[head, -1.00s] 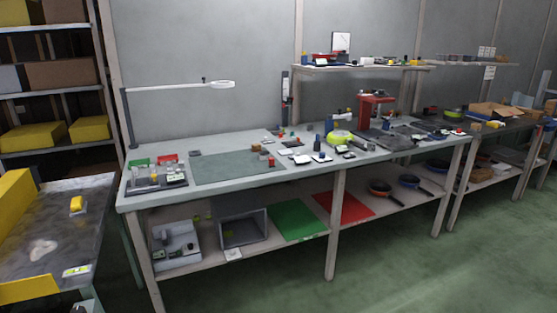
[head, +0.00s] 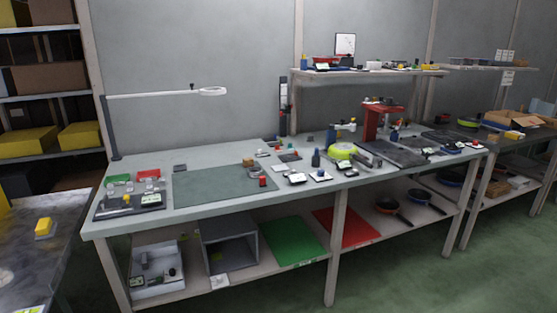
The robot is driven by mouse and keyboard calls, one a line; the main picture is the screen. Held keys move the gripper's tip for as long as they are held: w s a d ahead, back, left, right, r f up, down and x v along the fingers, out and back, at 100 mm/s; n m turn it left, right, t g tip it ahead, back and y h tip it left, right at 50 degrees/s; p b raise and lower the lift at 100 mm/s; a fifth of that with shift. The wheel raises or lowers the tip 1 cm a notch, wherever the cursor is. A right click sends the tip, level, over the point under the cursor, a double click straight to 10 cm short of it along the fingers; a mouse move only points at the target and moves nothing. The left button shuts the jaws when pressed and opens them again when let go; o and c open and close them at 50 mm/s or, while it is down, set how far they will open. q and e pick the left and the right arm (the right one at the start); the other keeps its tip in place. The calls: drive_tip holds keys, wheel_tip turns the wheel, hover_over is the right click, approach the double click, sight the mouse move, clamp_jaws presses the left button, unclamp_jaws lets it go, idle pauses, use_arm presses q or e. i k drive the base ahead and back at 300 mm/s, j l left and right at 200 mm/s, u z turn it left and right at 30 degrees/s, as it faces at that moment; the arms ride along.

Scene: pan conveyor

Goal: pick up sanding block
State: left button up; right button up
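I cannot tell for certain which item is the sanding block. A small tan-brown block (head: 248,162) sits at the back right of the green mat (head: 215,188) on the long workbench. A yellow block (head: 44,227) lies on the dark-topped cart at the left. Both are small in the head view. Neither of my grippers shows in this view.
The workbench (head: 140,218) holds a dark tray (head: 104,211), a lamp arm (head: 165,94), a yellow-green round tool (head: 340,151) and a red press (head: 381,108). The lower shelf holds bins and pans. The green floor (head: 420,285) in front looks clear.

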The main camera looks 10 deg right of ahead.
sight(247, 162)
drive_tip(key=z, duration=0.4)
drive_tip(key=i+j+z, duration=0.15)
drive_tip(key=i+z, duration=0.25)
drive_tip(key=i+j+z, duration=0.35)
drive_tip(key=i, duration=0.2)
